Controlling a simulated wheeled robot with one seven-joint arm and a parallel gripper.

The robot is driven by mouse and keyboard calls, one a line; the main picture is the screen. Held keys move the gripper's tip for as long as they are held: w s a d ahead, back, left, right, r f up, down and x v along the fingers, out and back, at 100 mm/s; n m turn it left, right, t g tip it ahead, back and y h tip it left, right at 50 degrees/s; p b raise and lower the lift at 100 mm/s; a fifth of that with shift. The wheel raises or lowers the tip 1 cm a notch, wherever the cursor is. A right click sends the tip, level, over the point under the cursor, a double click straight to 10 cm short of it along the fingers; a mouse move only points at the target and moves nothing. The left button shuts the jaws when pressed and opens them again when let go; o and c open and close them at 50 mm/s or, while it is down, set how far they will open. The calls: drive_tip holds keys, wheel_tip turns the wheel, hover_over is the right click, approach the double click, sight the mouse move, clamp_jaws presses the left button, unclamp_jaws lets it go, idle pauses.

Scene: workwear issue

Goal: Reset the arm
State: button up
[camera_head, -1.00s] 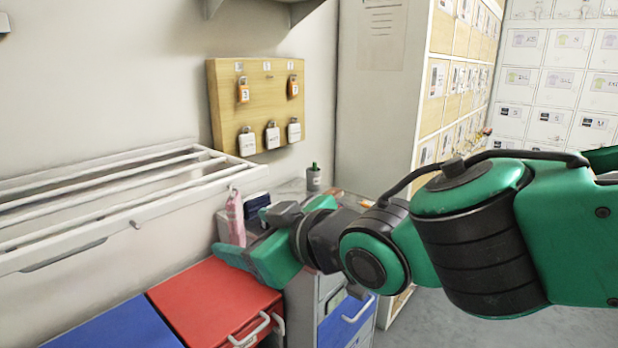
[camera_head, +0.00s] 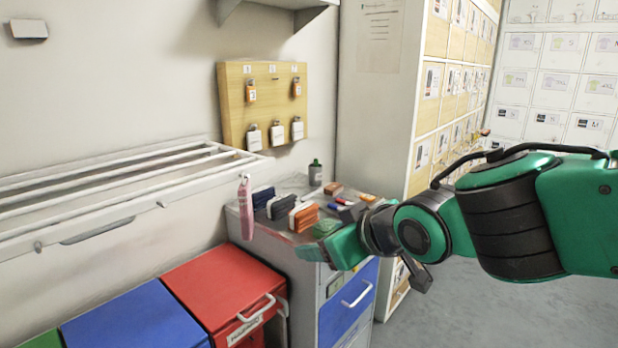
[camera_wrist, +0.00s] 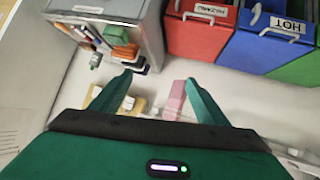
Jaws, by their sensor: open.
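My green arm reaches in from the right in the head view. My gripper (camera_head: 330,246) is in front of the grey drawer cabinet (camera_head: 305,285), near its top edge. In the wrist view my gripper (camera_wrist: 157,82) shows two green fingers spread apart with nothing between them. The cabinet (camera_wrist: 150,35) is beyond the fingers at the upper left there. The gripper covers part of the cabinet top and front in the head view.
Red (camera_head: 215,285) and blue (camera_head: 135,325) lidded bins stand left of the cabinet. A white rack (camera_head: 110,190) juts from the wall, with a pink item (camera_head: 245,210) at its end. Small items crowd the cabinet top. Grey floor (camera_head: 450,315) is clear at the right.

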drive_tip(key=s+d+f+m+g+h, duration=0.2)
drive_tip(key=d+f+m, duration=0.1)
drive_tip(key=d, duration=0.7)
drive_tip(key=s+d+f+m+g+h, duration=0.1)
drive_tip(key=s+d+f+m+h, duration=0.15)
drive_tip(key=d, duration=0.65)
drive_tip(key=s+d+f+m+g+h, duration=0.1)
drive_tip(key=d+f+m+g+h, duration=0.15)
drive_tip(key=d, duration=0.75)
drive_tip(key=s+d+f+m+g+y, duration=0.1)
drive_tip(key=s+d+f+m+g, duration=0.1)
drive_tip(key=s, duration=0.6)
drive_tip(key=s+d+f+m+g, duration=0.2)
drive_tip(key=s+d+m, duration=0.2)
drive_tip(key=s, duration=0.5)
drive_tip(key=d, duration=0.2)
drive_tip(key=shift+d+m+y, duration=0.3)
drive_tip(key=shift+y, duration=0.1)
drive_tip(key=shift+w+f+g, duration=0.1)
drive_tip(key=shift+g, duration=0.15)
drive_tip(key=shift+w+f, duration=0.25)
drive_tip(key=shift+w, duration=0.35)
drive_tip(key=shift+c, duration=0.5)
